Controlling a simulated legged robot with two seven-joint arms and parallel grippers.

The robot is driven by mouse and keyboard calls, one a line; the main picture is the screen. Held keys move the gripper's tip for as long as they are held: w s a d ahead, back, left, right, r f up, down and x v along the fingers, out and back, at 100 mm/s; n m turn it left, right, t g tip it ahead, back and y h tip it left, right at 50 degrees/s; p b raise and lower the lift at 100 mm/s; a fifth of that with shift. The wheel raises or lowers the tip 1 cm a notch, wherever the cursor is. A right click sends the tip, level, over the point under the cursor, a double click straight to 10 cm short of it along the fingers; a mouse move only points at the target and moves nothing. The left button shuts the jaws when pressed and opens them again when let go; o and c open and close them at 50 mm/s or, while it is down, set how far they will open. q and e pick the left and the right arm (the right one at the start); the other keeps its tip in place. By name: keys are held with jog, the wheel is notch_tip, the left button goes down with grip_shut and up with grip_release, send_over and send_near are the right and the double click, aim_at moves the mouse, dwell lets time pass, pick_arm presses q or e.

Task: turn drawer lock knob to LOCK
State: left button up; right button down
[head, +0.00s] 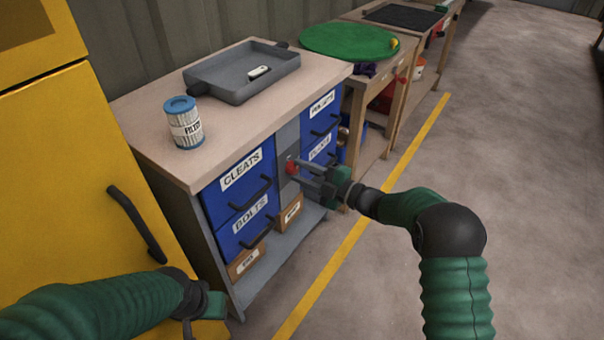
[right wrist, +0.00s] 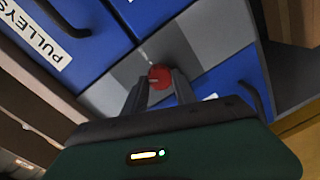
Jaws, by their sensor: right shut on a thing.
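The red lock knob (head: 291,167) sits on the grey panel (head: 287,140) between the two columns of blue drawers. My right gripper (head: 297,169) reaches it from the right, with its fingers on either side of the knob. In the right wrist view the knob (right wrist: 159,77) shows between the two fingertips (right wrist: 160,84), and the gripper is shut on it. A pale mark shows beside the knob there; I cannot read any LOCK lettering. My left gripper (head: 207,304) is at the lower left, in front of the yellow cabinet, and its fingers are not clear.
The workbench top carries a blue-capped filter (head: 183,122) and a grey tray (head: 230,88) with a small white item. Drawer handles (head: 252,193) stick out near the knob. A yellow cabinet (head: 80,190) stands at left. The floor at right is clear.

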jog(key=n, duration=0.1)
jog(key=f+n+b, duration=0.1)
jog(key=shift+s+n, duration=0.15)
jog(key=shift+n, duration=0.25)
jog(key=shift+r+n+b, duration=0.1)
jog(key=shift+n+b, duration=0.95)
jog(key=shift+n, duration=0.75)
jog(key=c, duration=1.2)
grip_release()
jog(key=shift+o, duration=0.9)
jog(key=shift+r, duration=0.2)
